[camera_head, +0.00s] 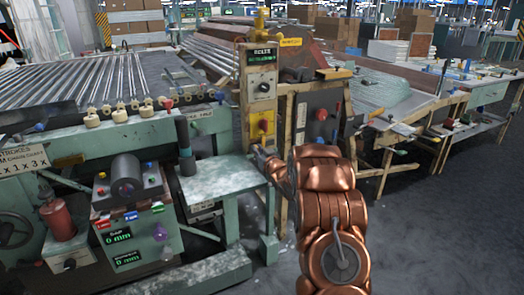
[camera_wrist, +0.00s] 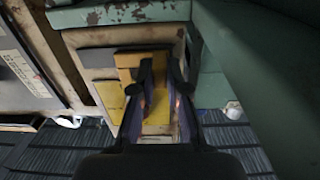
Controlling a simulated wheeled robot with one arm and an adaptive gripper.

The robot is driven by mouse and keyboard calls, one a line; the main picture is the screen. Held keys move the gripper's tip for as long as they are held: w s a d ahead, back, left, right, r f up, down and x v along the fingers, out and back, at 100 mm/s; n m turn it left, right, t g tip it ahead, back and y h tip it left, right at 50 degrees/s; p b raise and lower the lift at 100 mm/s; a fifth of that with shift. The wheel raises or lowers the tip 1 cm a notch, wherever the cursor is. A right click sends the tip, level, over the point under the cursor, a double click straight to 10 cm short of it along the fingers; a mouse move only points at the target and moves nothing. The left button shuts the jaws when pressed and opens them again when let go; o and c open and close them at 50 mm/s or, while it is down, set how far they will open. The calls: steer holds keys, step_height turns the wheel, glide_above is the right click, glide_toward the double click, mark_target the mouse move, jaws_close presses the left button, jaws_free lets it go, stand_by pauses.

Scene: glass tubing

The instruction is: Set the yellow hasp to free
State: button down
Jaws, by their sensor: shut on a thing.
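The yellow hasp (camera_wrist: 128,62) is mounted on a worn cream panel in the wrist view, with a yellow plate (camera_wrist: 157,110) below it. My gripper (camera_wrist: 155,78) has one dark finger on each side of the hasp's projecting part and is shut on it. The fingers hide some of the hasp's sides. In the head view, a yellow fitting (camera_head: 262,124) shows on the cream post, and my gripper (camera_head: 261,153) reaches the post just below it. My copper arm hides part of that area.
A pale green ledge (camera_head: 222,177) stands left of my gripper. A grey panel with red and black knobs (camera_head: 318,115) is to the right. A roller conveyor (camera_head: 110,80) lies at the far left. Open floor (camera_head: 420,220) is at the right.

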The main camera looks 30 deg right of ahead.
steer(key=shift+a, duration=0.2)
steer(key=c, duration=1.2)
jaws_free()
steer(key=shift+o, duration=0.2)
steer(key=s+a, duration=0.1)
steer(key=s, duration=1.1)
